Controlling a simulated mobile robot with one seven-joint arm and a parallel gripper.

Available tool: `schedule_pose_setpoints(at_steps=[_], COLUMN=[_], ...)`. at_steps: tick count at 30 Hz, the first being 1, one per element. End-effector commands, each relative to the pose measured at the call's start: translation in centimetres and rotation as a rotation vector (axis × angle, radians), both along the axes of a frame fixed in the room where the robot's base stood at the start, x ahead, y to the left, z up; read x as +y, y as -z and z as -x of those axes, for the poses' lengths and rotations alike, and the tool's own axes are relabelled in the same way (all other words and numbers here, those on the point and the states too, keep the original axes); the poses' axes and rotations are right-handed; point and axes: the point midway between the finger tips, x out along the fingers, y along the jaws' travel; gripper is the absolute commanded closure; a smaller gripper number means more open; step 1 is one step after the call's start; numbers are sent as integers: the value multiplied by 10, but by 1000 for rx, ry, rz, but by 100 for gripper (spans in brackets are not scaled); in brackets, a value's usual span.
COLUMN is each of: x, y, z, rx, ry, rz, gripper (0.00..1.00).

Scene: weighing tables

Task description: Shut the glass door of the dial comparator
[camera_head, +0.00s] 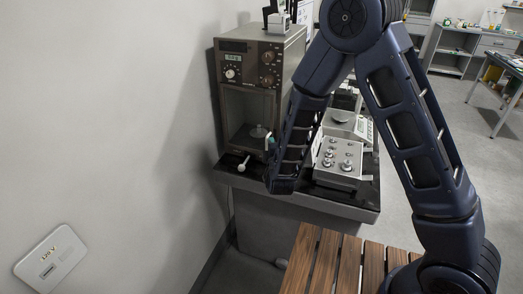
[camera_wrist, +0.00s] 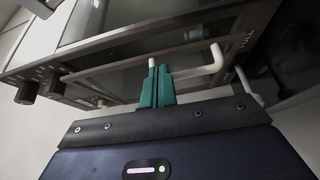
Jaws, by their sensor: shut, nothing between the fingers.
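The dial comparator (camera_head: 264,52) is a tall brown-grey cabinet against the wall, with knobs and a small display above a chamber. A pan with a weight on it shows in the chamber. Its framed glass (camera_wrist: 110,28) fills the upper wrist view; I cannot tell how far the door stands open. My gripper (camera_head: 271,143) has teal fingers, shut and empty, at the chamber's right front edge. In the wrist view the fingers (camera_wrist: 157,88) are close to a white bent handle (camera_wrist: 205,67); whether they touch is unclear.
A white-tipped lever (camera_head: 243,163) sticks out below the chamber. A slatted wooden surface (camera_head: 330,262) is in front. The wall is close on the left.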

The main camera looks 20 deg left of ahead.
Motion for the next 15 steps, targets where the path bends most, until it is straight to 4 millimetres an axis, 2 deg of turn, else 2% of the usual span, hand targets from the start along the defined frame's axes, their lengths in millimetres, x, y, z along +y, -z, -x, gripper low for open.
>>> schedule_pose_setpoints(at_steps=[6,15], x=[-7,-9], y=[0,0], z=[-23,-35], rx=[0,0], ry=[1,0], rz=[0,0], gripper=[100,100])
